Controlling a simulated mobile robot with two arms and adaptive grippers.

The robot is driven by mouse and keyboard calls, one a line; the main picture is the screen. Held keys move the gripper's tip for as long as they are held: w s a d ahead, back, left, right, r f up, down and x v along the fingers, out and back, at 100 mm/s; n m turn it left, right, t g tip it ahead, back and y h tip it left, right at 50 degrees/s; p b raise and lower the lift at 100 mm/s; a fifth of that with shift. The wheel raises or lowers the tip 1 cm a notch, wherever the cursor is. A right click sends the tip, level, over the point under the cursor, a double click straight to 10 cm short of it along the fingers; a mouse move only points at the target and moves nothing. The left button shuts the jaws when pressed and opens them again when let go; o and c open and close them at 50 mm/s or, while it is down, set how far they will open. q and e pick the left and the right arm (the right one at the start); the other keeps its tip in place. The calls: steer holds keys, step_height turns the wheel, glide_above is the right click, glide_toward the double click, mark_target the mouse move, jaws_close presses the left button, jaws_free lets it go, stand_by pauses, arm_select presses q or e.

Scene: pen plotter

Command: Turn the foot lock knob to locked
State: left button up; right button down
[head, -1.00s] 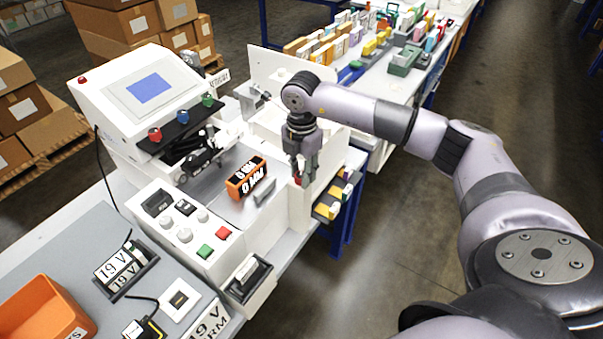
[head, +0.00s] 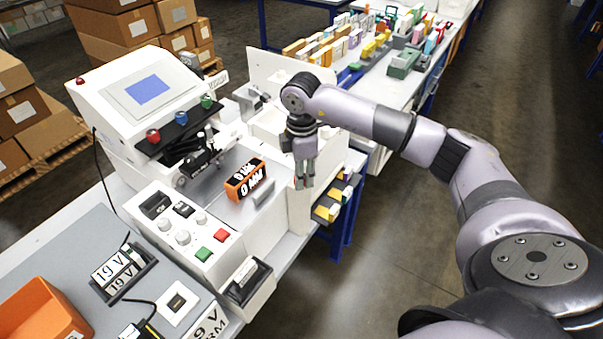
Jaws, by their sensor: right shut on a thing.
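The pen plotter (head: 190,110) is the white machine in the middle of the head view. My right gripper (head: 304,184) points down at the right side of its white body. My left gripper is not in view.
A control panel (head: 185,232) with knobs and buttons is in front. Small coloured boxes (head: 338,200) stand right of the gripper. An orange bin (head: 40,312) is at lower left.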

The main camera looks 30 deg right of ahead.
stand_by(0.4)
steer(key=c, duration=1.3)
jaws_free()
steer(key=shift+r, duration=0.25)
step_height(320, 180, up, 12)
steer(key=shift+f, duration=0.25)
